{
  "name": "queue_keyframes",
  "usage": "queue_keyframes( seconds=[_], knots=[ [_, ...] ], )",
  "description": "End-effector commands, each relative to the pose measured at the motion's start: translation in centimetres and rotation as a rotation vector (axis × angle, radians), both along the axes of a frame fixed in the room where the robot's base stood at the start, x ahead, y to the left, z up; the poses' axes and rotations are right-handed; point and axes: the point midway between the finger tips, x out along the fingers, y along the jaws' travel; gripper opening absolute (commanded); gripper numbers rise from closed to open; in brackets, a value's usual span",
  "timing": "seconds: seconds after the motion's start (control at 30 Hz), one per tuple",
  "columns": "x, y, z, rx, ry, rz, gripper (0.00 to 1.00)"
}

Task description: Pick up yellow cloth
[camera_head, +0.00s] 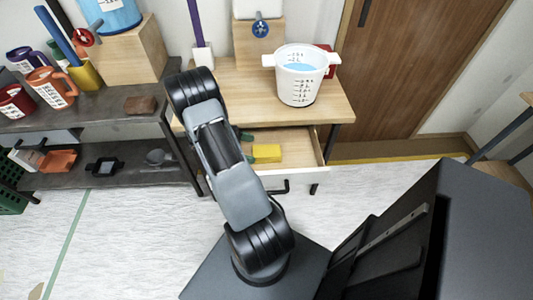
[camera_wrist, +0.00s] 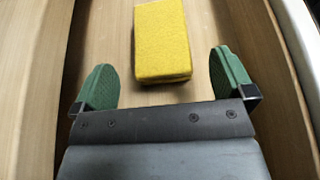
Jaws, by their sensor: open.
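The yellow cloth (camera_wrist: 162,42) is a thick, block-shaped pad lying on the wooden floor of an open drawer. In the head view the cloth (camera_head: 267,153) shows in the drawer, just right of my arm. My gripper (camera_wrist: 164,75) is inside the drawer with its two green fingers wide apart. The cloth lies ahead of the fingers and roughly centred between them, with its near end about level with the fingertips. Nothing is held. In the head view my arm hides most of the gripper, and only bits of green show beside the cloth.
The drawer walls (camera_wrist: 276,70) stand close on both sides of my gripper. The wooden table (camera_head: 330,108) above the drawer holds a white bucket (camera_head: 298,88) with blue liquid. A dark shelf (camera_head: 120,115) with several cups stands at left. White floor is free at lower left.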

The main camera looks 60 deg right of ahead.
Motion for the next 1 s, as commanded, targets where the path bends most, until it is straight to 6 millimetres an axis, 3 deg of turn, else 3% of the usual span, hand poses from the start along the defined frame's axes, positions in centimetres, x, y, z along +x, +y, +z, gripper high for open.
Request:
queue_keyframes(
  seconds=[0.3,0.63,1.0],
  knots=[
    [-3.0,-2.1,-1.5,0.001,0.001,-0.004,1.00],
    [-3.3,-2.4,-1.7,0.000,0.000,-0.001,1.00],
    [-3.3,-2.3,-1.7,0.000,0.000,-0.001,0.66]
  ],
)
